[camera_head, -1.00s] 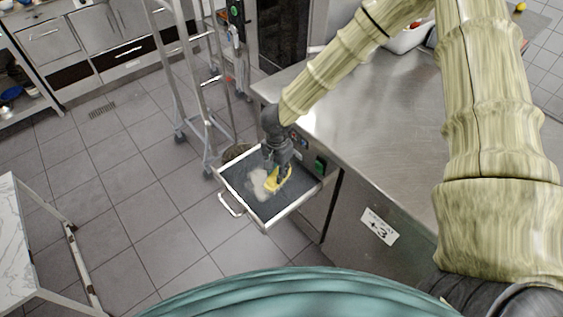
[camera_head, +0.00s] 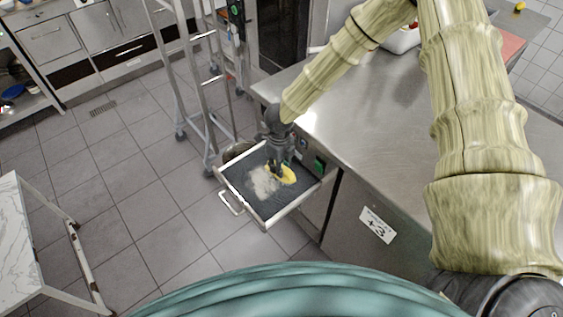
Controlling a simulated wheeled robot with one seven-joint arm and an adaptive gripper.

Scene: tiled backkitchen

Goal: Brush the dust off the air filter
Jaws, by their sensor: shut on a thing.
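The air filter (camera_head: 269,208) is a dark grey panel in a pale frame with a handle at its front left, pulled out like a drawer from the side of the steel counter. A patch of pale dust (camera_head: 262,182) lies on its middle and left. My gripper (camera_head: 279,170) points down over the filter, shut on a yellow brush (camera_head: 287,175). The brush is at the right edge of the dust, low over the filter. I cannot tell whether its bristles touch the surface. The gripper hides part of the brush.
The steel counter (camera_head: 370,120) stands to the right of the filter, with a green switch (camera_head: 319,166) on its side. A metal rack on wheels (camera_head: 200,90) stands behind. A marble-topped table (camera_head: 18,240) is at the left. The tiled floor left of the filter is clear.

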